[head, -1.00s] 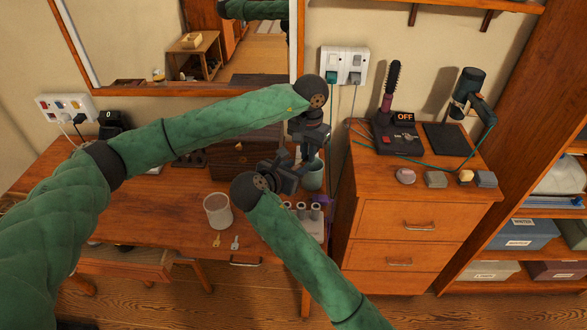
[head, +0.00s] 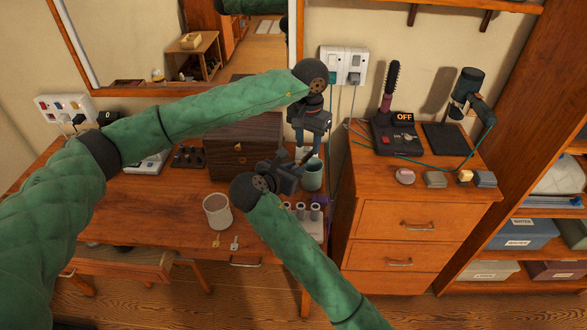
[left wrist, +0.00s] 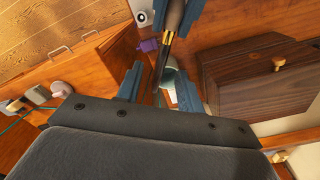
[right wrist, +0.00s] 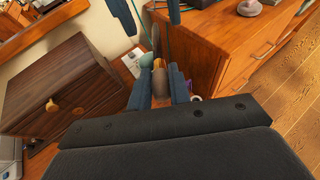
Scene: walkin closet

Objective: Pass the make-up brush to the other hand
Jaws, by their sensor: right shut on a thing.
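In the head view the left gripper (head: 307,148) is just above the right one. The brush is hidden or too small there.
A teal cup (head: 313,177) stands close below the grippers. A dark wooden box (head: 238,147) is to their left, and a beige cup (head: 217,211) stands near the desk front.

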